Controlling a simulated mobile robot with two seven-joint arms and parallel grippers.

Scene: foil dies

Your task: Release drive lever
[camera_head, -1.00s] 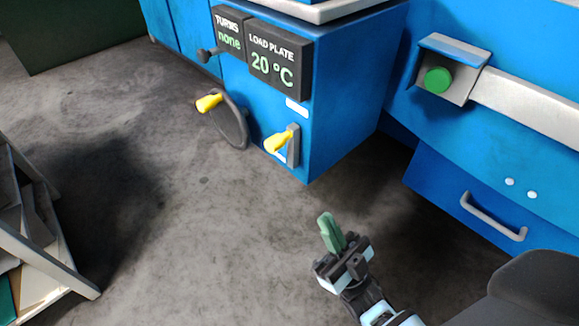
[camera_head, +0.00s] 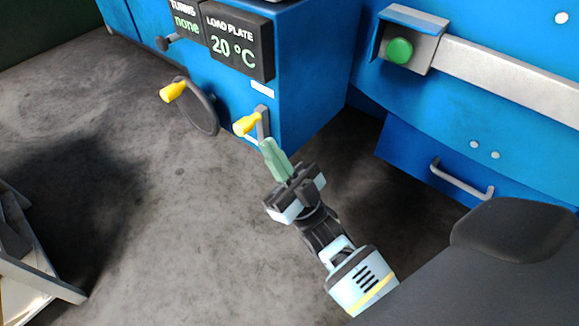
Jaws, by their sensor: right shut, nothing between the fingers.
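The drive lever, with a yellow handle (camera_head: 247,123) on a grey slotted plate (camera_head: 264,122), is on the blue machine's front face, below the load plate display. My right gripper (camera_head: 274,155) has green fingers, which are shut and empty. In the picture its fingertips are just below and right of the yellow handle. I cannot tell whether they touch it. My left gripper is not in view.
A handwheel (camera_head: 206,112) with a yellow knob (camera_head: 173,91) is left of the lever. The display (camera_head: 237,42) reads 20 °C. A green button (camera_head: 399,51) and drawer handle (camera_head: 461,179) are at right. A rack (camera_head: 40,275) stands lower left; the floor between is clear.

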